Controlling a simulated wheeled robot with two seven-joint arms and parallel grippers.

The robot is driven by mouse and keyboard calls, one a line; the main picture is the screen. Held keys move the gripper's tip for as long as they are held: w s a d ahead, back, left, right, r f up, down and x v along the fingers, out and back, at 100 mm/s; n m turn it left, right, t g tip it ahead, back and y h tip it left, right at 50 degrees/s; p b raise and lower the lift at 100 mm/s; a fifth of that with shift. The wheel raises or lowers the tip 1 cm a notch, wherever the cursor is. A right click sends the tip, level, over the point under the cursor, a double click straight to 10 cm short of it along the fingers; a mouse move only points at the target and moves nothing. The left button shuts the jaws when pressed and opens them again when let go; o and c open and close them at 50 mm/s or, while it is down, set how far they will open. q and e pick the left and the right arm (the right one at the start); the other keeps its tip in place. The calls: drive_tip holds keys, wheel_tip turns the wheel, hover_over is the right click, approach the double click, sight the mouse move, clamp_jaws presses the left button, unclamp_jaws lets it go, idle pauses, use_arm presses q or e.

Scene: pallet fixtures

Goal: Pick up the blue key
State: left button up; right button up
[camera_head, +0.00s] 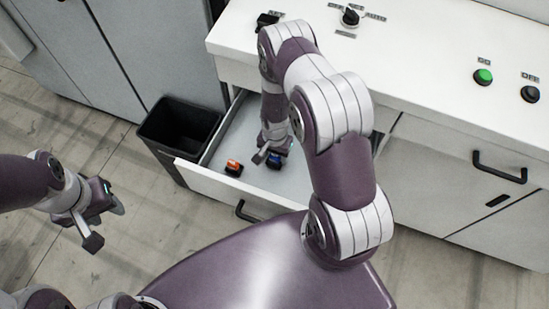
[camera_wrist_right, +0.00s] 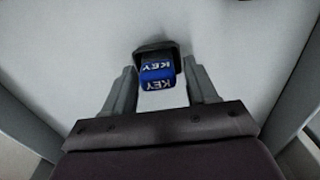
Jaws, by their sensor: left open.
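The blue key (camera_wrist_right: 157,73) has white KEY lettering and a dark base, and it is in the open drawer (camera_head: 220,184). It also shows in the head view (camera_head: 274,160), partly hidden by my right gripper (camera_head: 268,153). In the right wrist view my right gripper (camera_wrist_right: 162,88) is open, with one finger on each side of the blue key. A pale gap shows between the key and each finger. My left gripper (camera_head: 105,223) is open and empty, outside the drawer at the left, above the floor.
An orange key (camera_head: 233,168) lies in the drawer, left of the blue key. A black bin (camera_head: 180,128) stands left of the drawer. The white counter (camera_head: 425,70) above carries a green button (camera_head: 483,76), a black button (camera_head: 530,94) and a rotary switch (camera_head: 350,17).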

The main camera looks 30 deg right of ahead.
drive_tip(key=shift+s, duration=0.1)
drive_tip(key=c, duration=0.7)
drive_tip(key=shift+r, duration=0.15)
